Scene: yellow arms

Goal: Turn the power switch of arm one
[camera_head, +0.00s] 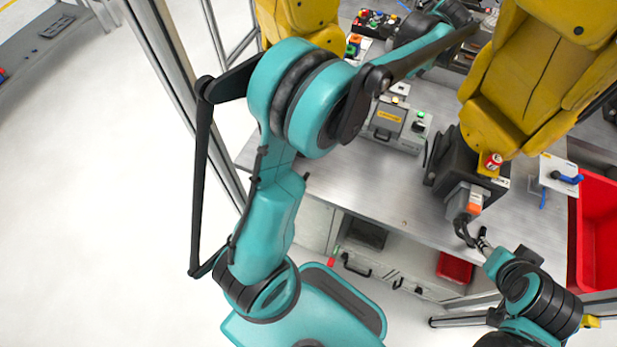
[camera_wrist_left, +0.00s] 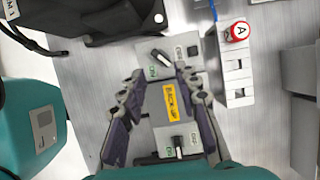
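In the left wrist view, my left gripper (camera_wrist_left: 161,74) is open, with its two dark fingers apart over a grey panel. Between them lies a yellow BACK-UP label (camera_wrist_left: 172,102). A dark rotary switch (camera_wrist_left: 160,58) on a white plate sits just beyond the fingertips, its knob slanted. A second rotary switch (camera_wrist_left: 177,146) is nearer my wrist, below the label. Nothing is held between the fingers. I cannot read which switch belongs to arm one. In the head view, my left gripper is not clearly visible. My right gripper (camera_head: 472,234) is at lower right; its finger opening is unclear.
A red button (camera_wrist_left: 240,31) marked A stands right of the panel, and a black device (camera_wrist_left: 95,18) lies upper left. In the head view, yellow arms (camera_head: 535,75) stand on the grey bench (camera_head: 340,180).

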